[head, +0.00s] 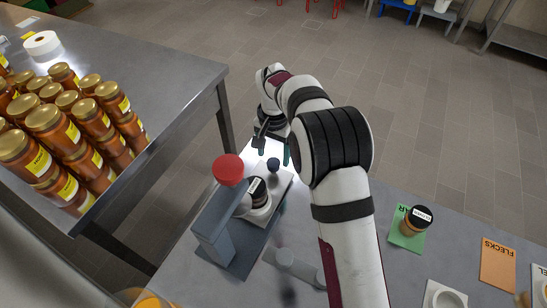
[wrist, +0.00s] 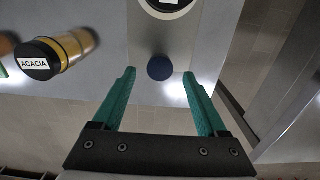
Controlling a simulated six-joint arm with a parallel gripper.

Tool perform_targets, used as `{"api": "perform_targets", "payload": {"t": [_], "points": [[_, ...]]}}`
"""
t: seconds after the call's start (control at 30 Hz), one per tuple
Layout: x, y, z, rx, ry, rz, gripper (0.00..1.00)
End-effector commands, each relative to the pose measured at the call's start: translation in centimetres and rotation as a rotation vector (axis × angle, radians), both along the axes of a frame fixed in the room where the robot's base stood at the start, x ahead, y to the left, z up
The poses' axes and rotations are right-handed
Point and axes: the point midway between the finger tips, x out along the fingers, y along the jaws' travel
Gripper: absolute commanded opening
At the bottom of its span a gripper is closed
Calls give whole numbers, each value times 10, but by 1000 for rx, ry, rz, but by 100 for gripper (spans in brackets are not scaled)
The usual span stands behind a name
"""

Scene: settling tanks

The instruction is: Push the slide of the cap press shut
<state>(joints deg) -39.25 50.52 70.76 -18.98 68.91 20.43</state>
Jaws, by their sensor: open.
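The cap press (head: 213,228) is a grey-blue frame with a round red top (head: 228,169). Its pale slide (head: 283,183) sticks out on the side towards my gripper and bears a jar with a dark lid (head: 258,187). A dark blue knob (head: 273,165) stands at the slide's outer end. My gripper (head: 274,152) is open and empty, with teal fingers, close to the knob. In the wrist view, the knob (wrist: 160,67) shows between and just ahead of the fingertips (wrist: 159,74). I cannot tell whether they touch it.
Honey jars (head: 55,125) crowd the metal table at left. A jar on a green card (head: 408,228), an orange card (head: 497,265) and a white dish (head: 445,294) lie on the right. The wrist view shows a jar labelled ACACIA (wrist: 45,58). The bench edge is near my gripper.

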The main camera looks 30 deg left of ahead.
Motion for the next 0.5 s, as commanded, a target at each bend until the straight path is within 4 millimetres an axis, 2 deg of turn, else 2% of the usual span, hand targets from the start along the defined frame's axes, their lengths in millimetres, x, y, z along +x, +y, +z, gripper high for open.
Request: {"api": "perform_targets", "payload": {"t": [0.1,0.2,0.47,0.5], "points": [[0,0,-18,-2,1,1,76],[0,0,-24,-1,0,0,76],[0,0,-26,-1,-1,0,76],[0,0,-26,-1,-1,0,72]]}}
